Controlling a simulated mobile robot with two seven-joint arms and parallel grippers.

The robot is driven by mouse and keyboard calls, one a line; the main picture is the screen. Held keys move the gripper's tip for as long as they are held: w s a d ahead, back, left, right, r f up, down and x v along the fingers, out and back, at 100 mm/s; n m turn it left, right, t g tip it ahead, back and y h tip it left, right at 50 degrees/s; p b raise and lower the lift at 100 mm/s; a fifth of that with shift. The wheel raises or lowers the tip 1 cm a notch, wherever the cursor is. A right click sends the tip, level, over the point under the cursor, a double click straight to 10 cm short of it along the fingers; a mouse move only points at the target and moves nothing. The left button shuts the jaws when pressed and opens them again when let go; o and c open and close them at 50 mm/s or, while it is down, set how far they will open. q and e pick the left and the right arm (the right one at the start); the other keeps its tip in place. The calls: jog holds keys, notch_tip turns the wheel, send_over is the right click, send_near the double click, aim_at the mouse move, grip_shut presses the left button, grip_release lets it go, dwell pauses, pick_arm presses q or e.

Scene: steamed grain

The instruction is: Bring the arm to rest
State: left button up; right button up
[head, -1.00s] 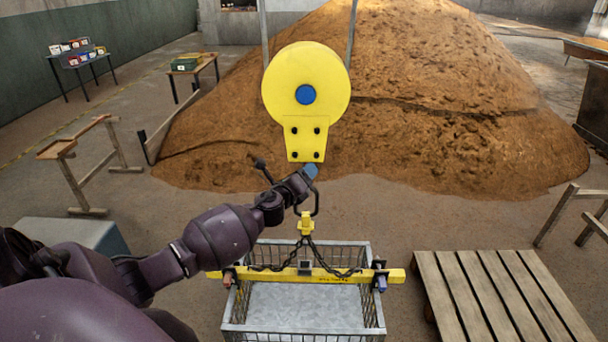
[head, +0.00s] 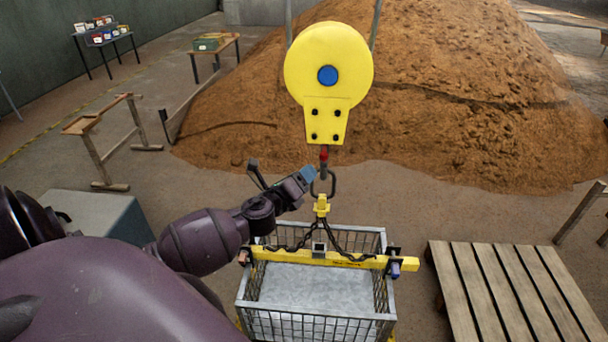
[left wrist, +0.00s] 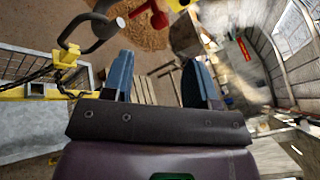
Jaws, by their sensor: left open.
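My left gripper (head: 307,175) has blue fingertips and stands open just left of the hook (head: 323,160) under the yellow hoist block (head: 328,65). In the left wrist view the two fingers (left wrist: 160,80) are apart with nothing between them. The hook has a red upper part, and its grey lower end appears to pass through the dark lifting ring (head: 333,184). The ring also shows in the left wrist view (left wrist: 66,28), left of the fingers. Below it, chains run to a yellow spreader bar (head: 345,260) across a wire basket (head: 314,329). My right gripper is out of view.
A wooden pallet (head: 490,290) lies right of the basket. A large brown grain heap (head: 450,110) fills the back. A wooden trestle (head: 110,130), a grey box (head: 95,220) and two small tables stand on the left. Bare floor lies between the heap and the basket.

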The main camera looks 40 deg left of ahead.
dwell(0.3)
pick_arm(q)
jog(key=s+d+f+n+g+h, duration=0.1)
jog(key=s+d+f+n+g, duration=0.2)
jog(key=s+d+f+n, duration=0.5)
jog(key=s+d+f+n+g+h, duration=0.1)
jog(key=s+d+f+n+g, duration=0.2)
jog(key=s+d+f+n, duration=0.4)
jog(key=s+f+n, duration=0.3)
jog(key=s+n, duration=0.4)
jog(key=n, duration=0.2)
jog(key=shift+d+f+n, duration=0.3)
jog(key=shift+d, duration=0.1)
